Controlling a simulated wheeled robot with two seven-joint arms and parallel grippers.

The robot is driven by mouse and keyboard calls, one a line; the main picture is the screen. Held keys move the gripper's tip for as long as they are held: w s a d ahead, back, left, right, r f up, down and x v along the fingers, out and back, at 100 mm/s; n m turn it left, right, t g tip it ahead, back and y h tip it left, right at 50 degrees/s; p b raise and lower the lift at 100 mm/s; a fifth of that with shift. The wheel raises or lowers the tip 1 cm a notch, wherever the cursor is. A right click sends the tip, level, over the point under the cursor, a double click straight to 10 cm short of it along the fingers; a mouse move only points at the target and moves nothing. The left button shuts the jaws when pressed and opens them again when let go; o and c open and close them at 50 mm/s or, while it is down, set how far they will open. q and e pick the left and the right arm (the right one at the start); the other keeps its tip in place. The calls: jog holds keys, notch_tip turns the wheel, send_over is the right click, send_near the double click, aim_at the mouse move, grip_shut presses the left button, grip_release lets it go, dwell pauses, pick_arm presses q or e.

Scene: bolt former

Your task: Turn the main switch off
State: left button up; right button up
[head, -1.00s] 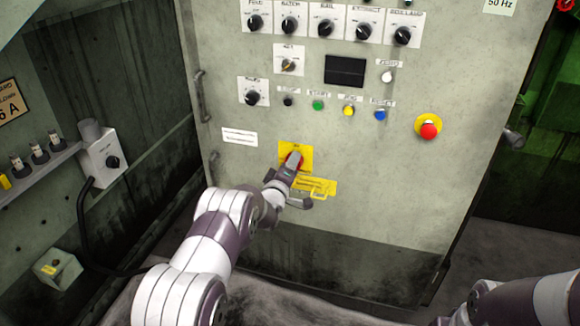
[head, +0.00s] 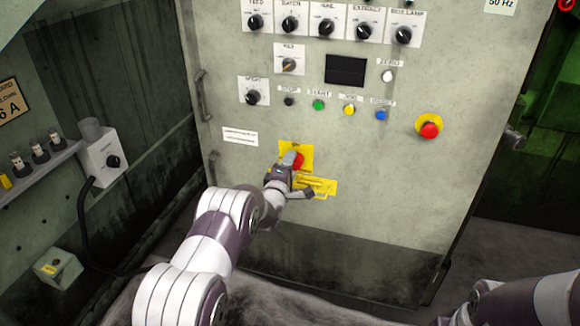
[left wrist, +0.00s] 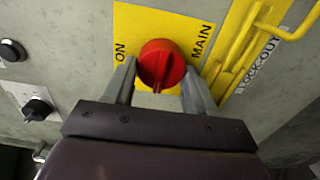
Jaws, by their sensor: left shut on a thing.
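The main switch is a round red knob (head: 299,160) on a yellow plate (head: 284,150) low on the grey cabinet front. In the left wrist view the red knob (left wrist: 160,66) sits between my two fingers, beside the printed words "ON" and "MAIN" on the yellow plate (left wrist: 150,22). My left gripper (head: 287,162) is shut on the knob, one finger on each side. In the head view it hides the knob's left part. My right arm shows at the lower right of the head view, but its gripper is out of view.
A yellow lock-out bar (left wrist: 245,45) is right beside the knob. Above are a red emergency button (head: 429,130), several coloured push buttons, black selector knobs (head: 290,25) and a dark display (head: 345,70). Cabinet handles (head: 203,95) stand out at the left edge.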

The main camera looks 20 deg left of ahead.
pick_arm(q)
jog(key=o, duration=1)
jog(key=s+p, duration=0.3)
jog(key=s, duration=0.9)
jog(key=shift+s+a, duration=0.25)
jog(key=shift+s, duration=0.1)
jog(key=shift+f, duration=0.1)
